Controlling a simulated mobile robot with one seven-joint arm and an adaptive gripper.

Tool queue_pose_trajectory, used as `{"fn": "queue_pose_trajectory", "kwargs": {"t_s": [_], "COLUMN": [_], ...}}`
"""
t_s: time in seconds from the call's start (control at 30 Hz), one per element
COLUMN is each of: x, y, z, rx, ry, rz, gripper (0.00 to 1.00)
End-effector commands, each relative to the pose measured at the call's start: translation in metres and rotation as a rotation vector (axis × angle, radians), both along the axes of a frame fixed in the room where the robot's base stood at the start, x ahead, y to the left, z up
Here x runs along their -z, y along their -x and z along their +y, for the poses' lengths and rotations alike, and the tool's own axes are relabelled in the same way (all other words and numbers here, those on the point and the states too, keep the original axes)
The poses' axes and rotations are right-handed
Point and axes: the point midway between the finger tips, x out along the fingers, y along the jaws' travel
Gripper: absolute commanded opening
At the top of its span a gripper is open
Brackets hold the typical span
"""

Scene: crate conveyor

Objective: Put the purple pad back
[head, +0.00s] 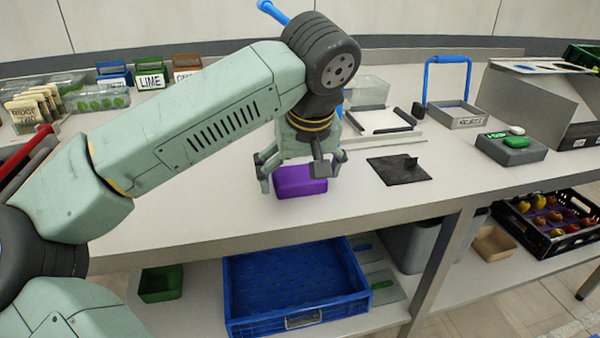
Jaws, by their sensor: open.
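The purple pad (301,182) is a small block lying on the white counter near its front edge. My gripper (301,174) is open above the pad, pointing down. One finger is at the pad's left and the other at its right. Part of the pad's top is hidden behind the gripper. I cannot tell whether the fingers touch it. A flat dark plate (399,170) with a small upright knob lies to the right of the pad.
A white framed tray (380,121) stands behind, with a grey tray with a blue handle (455,117) to its right. A grey device (511,149) sits further right. Labelled boxes (150,75) stand at the back left. A blue crate (290,285) is on the shelf below.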

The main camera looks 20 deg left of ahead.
Motion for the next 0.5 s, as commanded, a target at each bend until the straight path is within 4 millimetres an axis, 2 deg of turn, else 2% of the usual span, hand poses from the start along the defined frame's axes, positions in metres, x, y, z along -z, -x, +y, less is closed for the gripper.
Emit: {"fn": "queue_pose_trajectory", "kwargs": {"t_s": [0.3, 0.37, 0.5], "x": [-0.002, -0.007, -0.03], "y": [0.0, 0.0, 0.006], "z": [0.0, 0.0, -0.005], "rx": [0.0, 0.0, 0.001], "ry": [0.0, -0.001, -0.002], "rz": [0.0, -0.001, -0.002], "gripper": [0.94, 0.94, 0.94]}}
